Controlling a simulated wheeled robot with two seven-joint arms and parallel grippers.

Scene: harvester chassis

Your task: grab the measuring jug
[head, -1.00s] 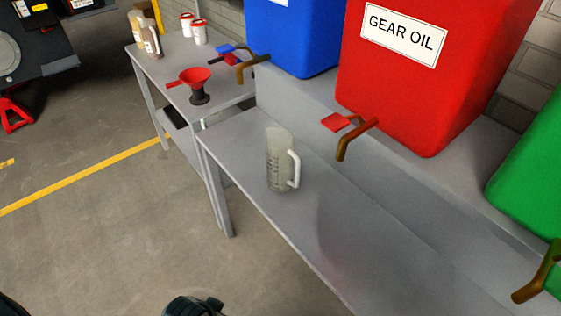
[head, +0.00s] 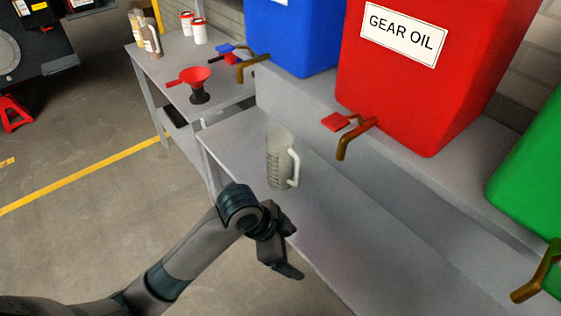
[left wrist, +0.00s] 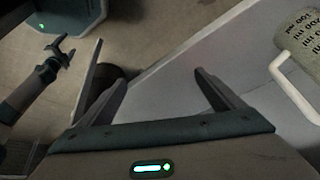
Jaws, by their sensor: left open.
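The measuring jug (head: 279,160) is clear and greyish with dark markings and a white handle on its right. It stands upright on the grey bench shelf. In the left wrist view the jug (left wrist: 302,40) is cut off at the right edge, with its handle and printed scale showing. My left gripper (head: 290,254) is open and empty, in front of the jug and lower in the head view, near the shelf's front edge. Its two fingers (left wrist: 160,78) show apart in the left wrist view. My right gripper (left wrist: 62,52) appears small at the left there; its jaws are unclear.
The grey shelf (head: 345,240) is bare to the right of the jug. A red GEAR OIL tank (head: 420,95) with a brass tap (head: 355,138) stands above and behind it. Blue (head: 290,40) and green (head: 530,165) tanks flank it. A red funnel (head: 195,78) stands on the far table.

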